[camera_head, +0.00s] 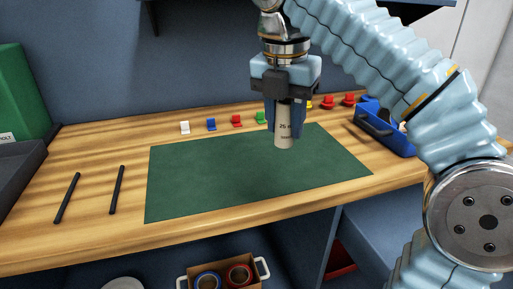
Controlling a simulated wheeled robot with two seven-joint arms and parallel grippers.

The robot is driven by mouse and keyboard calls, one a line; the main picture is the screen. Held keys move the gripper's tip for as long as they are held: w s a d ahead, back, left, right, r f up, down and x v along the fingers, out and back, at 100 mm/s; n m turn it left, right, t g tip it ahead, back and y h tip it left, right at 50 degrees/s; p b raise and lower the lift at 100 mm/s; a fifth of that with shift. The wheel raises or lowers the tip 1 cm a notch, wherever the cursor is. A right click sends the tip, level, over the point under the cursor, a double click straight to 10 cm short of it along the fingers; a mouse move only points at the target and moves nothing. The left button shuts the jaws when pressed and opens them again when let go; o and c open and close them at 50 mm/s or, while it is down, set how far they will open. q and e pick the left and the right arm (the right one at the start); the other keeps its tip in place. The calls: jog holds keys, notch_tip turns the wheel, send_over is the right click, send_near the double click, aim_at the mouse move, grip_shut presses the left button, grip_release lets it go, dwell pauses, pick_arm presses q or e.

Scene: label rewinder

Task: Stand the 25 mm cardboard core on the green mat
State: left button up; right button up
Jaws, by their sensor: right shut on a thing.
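The mat lies flat and bare on the wooden bench. My left gripper is not in view.
Small coloured pieces, including a white one (185,128) and a red one (236,121), line the bench's back. A blue bin (392,142) stands right of the mat. Two black rods (117,190) lie left. A box with rolls (222,273) is below the bench.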

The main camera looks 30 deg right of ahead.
jog(key=w+f, duration=0.4)
jog(key=f, duration=0.1)
jog(key=w+f, duration=0.5)
jog(key=shift+w+d+f, duration=0.15)
jog(key=shift+w+f, duration=0.05)
jog(key=shift+w, duration=0.1)
jog(key=shift+f, duration=0.3)
jog(key=shift+f, duration=0.15)
jog(key=o, duration=1.1)
jog(key=shift+c, duration=0.2)
notch_tip(320, 180, up, 8)
jog(key=a, duration=0.1)
jog(key=shift+s, duration=0.3)
jog(key=shift+f, duration=0.15)
